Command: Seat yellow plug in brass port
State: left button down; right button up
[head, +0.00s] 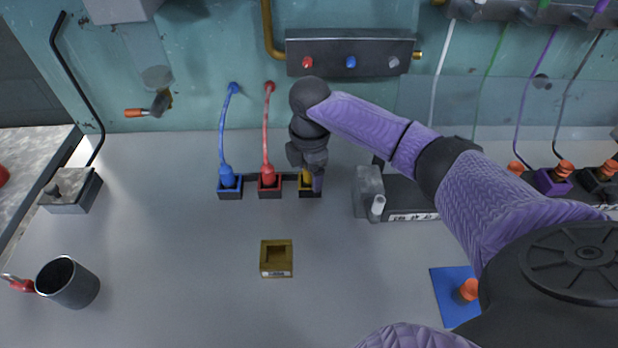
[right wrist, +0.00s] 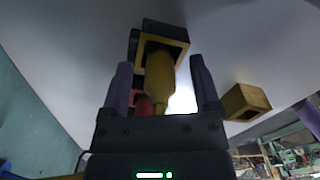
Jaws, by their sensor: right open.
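The yellow plug (right wrist: 159,78) stands in a yellow-rimmed holder (right wrist: 178,35) in the right wrist view. In the head view the yellow plug (head: 304,186) is mostly hidden behind my right gripper (head: 313,180). In the wrist view my right gripper (right wrist: 160,85) is open, its two purple fingers on either side of the plug with gaps showing. The brass port (head: 276,259), a square block with a square hollow, sits on the bench in front of the holders. It also shows in the wrist view (right wrist: 247,102). My left gripper is not in view.
Left of the yellow holder, a blue plug (head: 227,177) and a red plug (head: 268,176) stand in holders, with tubes to the wall. A grey cup (head: 68,283) is at left. A dark device (head: 410,200) stands at right. The bench around the port is clear.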

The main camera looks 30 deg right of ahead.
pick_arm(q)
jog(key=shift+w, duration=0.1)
pick_arm(e)
jog(key=shift+r, duration=0.1)
grip_shut()
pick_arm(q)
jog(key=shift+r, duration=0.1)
